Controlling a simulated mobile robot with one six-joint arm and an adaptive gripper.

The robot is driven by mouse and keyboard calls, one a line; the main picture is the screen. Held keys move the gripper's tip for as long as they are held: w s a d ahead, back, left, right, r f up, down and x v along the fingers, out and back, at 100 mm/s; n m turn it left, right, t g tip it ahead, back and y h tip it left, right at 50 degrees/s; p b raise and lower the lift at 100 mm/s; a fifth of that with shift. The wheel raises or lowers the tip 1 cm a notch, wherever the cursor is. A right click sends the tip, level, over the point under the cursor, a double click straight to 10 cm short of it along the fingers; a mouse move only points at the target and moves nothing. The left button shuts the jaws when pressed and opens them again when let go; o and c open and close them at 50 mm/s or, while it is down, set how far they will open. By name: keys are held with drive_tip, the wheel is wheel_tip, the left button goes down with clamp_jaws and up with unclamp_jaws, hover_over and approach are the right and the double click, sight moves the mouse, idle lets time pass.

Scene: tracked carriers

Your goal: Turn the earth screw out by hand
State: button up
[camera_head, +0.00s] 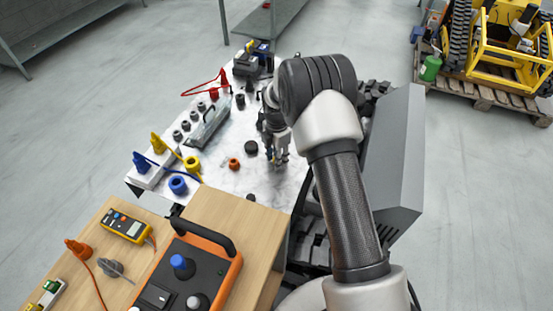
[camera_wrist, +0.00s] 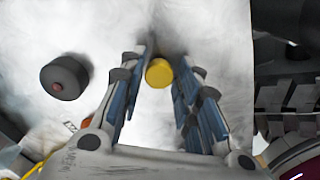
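A yellow round-headed screw (camera_wrist: 159,72) stands on the pale metal plate in the wrist view. I take it to be the earth screw. My gripper (camera_wrist: 163,62) has its blue-padded fingers on either side of the screw head, with the tips close to its edges. I cannot tell whether they press on it. In the head view my gripper (camera_head: 277,165) points down at the near right part of the plate (camera_head: 222,189). There the fingers largely hide the screw.
A black round knob (camera_wrist: 65,77) stands left of the fingers. An orange ring (camera_head: 234,163) and a black cap (camera_head: 250,147) are nearby. Blue and yellow plugs (camera_head: 178,184) lie at left. A wooden bench (camera_head: 222,215) with an orange-black control box (camera_head: 190,275) is in front; a grey cabinet (camera_head: 400,165) stands right.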

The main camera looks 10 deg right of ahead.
drive_tip(key=shift+o, duration=1)
drive_tip(key=shift+r, duration=0.1)
drive_tip(key=m, duration=0.6)
drive_tip(key=shift+m, duration=0.4)
drive_tip(key=m, duration=2.2)
